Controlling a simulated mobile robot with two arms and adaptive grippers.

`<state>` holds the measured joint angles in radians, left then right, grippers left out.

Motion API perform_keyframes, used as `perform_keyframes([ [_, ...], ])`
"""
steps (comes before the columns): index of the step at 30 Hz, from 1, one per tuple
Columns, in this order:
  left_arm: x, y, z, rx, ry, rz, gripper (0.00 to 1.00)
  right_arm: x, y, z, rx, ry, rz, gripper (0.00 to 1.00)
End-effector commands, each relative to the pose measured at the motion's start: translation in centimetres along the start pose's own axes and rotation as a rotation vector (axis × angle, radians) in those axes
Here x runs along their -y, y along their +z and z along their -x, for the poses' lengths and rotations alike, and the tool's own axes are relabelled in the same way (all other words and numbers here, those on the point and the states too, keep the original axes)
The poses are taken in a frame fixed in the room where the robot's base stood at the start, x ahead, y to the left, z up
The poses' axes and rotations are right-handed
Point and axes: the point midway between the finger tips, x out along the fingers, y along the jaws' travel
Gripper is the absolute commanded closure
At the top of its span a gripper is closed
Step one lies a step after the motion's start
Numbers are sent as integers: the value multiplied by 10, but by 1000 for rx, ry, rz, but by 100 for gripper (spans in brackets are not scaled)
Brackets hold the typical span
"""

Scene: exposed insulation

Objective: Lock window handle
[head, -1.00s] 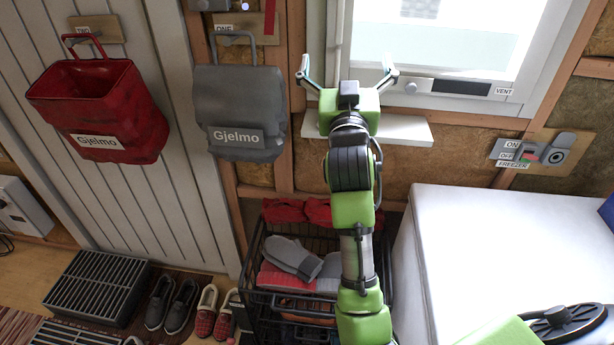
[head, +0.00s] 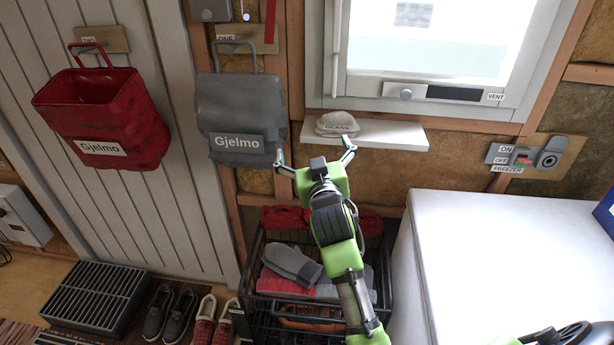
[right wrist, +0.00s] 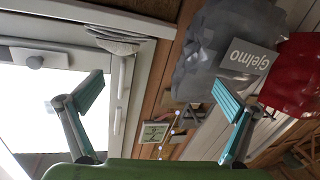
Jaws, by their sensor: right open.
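The window (head: 440,45) is at the upper right in the head view. A long white bar, which looks like its handle (head: 337,50), runs vertically along the left side of its frame, with its top cut off. In the right wrist view the handle (right wrist: 123,95) lies beside the bright pane. My right gripper (head: 314,152) is open and empty, below and left of the handle and apart from it in the head view. Its spread fingers also show in the right wrist view (right wrist: 158,85). My left gripper is not in view.
A grey Gjelmo bag (head: 240,105) and a red one (head: 100,115) hang left. A wire basket (head: 262,325) stands below, a white freezer (head: 480,250) at right.

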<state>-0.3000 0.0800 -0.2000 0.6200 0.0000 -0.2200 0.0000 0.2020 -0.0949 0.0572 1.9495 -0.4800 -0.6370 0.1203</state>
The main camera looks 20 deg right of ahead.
Motion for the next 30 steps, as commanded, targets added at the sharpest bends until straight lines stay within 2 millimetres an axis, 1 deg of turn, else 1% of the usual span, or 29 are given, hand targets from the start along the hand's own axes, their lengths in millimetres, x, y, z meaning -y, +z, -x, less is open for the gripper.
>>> perform_keyframes([
  [1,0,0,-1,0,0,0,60,4,10,0,16,-9,6,0],
  [6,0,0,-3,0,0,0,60,15,37,1,60,-36,17,0],
  [12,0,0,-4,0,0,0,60,22,56,3,91,-54,24,0],
  [18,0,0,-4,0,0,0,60,24,62,3,101,-59,26,0],
  [30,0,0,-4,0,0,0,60,24,61,3,100,-58,26,0],
])
